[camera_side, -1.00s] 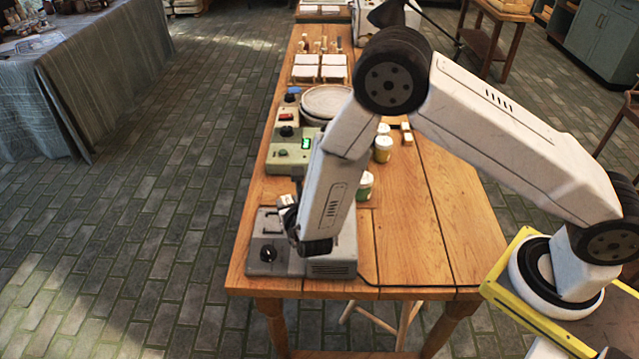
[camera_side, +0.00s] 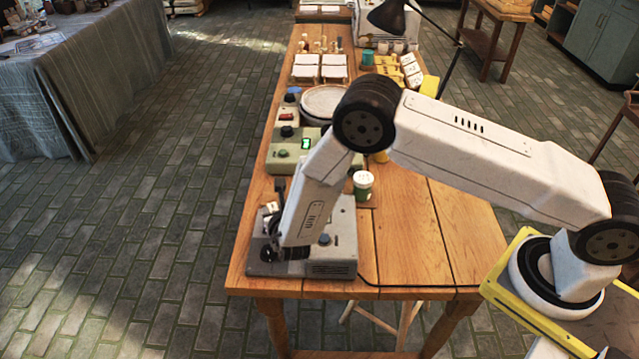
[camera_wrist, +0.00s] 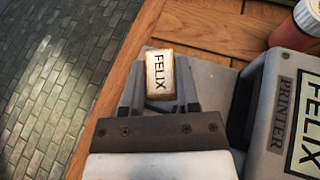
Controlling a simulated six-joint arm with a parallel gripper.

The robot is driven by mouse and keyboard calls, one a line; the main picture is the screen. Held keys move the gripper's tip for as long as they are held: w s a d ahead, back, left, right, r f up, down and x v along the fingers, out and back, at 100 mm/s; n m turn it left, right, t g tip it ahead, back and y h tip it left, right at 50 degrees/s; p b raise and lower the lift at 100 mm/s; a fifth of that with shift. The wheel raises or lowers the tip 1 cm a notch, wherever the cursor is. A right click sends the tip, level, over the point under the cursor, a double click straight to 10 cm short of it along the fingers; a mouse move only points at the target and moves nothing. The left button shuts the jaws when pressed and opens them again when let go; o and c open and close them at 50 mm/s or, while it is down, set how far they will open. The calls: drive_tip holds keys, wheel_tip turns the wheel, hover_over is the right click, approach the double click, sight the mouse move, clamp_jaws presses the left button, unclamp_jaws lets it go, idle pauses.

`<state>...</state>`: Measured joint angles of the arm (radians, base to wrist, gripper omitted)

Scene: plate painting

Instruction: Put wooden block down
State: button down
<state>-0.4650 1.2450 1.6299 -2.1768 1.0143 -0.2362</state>
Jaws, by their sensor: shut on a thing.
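A small wooden block (camera_wrist: 160,73) with a white face and the black word FELIX is between the fingers of my gripper (camera_wrist: 160,92) in the wrist view. My gripper is shut on it. In the side view the block (camera_side: 271,208) is a small pale shape at the end of my gripper (camera_side: 274,220), over the left part of the grey printer (camera_side: 335,245). The gripper partly hides the block's lower end. I cannot tell whether the block touches anything below it.
The printer (camera_wrist: 282,125) shows a FELIX label close at the right in the wrist view. A white-lidded jar (camera_side: 363,186), a green device (camera_side: 290,152) and a round plate (camera_side: 322,101) stand farther back. The table's left edge is close by; bare wood lies at right.

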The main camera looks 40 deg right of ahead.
drive_tip(key=shift+w+f, duration=0.3)
drive_tip(key=shift+f, duration=0.1)
drive_tip(key=shift+s+f, duration=0.1)
drive_tip(key=shift+f, duration=1.15)
drive_tip(key=shift+f, duration=0.1)
drive_tip(key=shift+c, duration=1.7)
unclamp_jaws()
drive_tip(key=shift+a, duration=0.1)
